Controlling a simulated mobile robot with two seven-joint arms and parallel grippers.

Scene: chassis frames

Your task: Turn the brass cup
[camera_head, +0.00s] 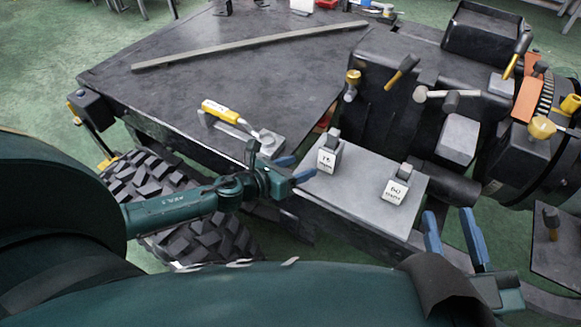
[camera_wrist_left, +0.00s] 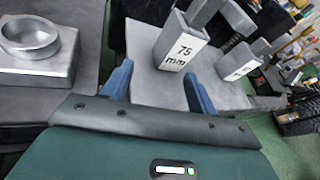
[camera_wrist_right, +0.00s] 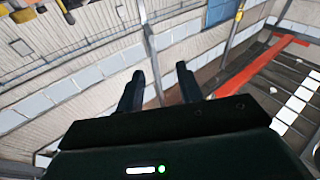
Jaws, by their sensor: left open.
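A small brass-coloured cup-like piece (camera_head: 352,78) stands on the near left side of the black machine; it is too small to see its details. Another brass-coloured rounded piece (camera_head: 541,128) is on the machine's right part. I cannot tell for sure which is the brass cup. My left gripper (camera_head: 294,168) is open and empty at the left edge of the grey plate, well short of both. In the left wrist view its blue fingers (camera_wrist_left: 157,88) are apart, with a 75 mm block (camera_wrist_left: 180,52) beyond them. My right gripper (camera_head: 449,217) is open and empty, right of the plate.
The grey plate (camera_head: 350,205) bears the 75 block (camera_head: 329,157) and a 60 block (camera_head: 396,190). A metal block with a round ring (camera_head: 268,143) and a yellow-handled tool (camera_head: 220,111) lie on the dark table (camera_head: 185,90). A hammer (camera_head: 440,95) lies on the machine.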

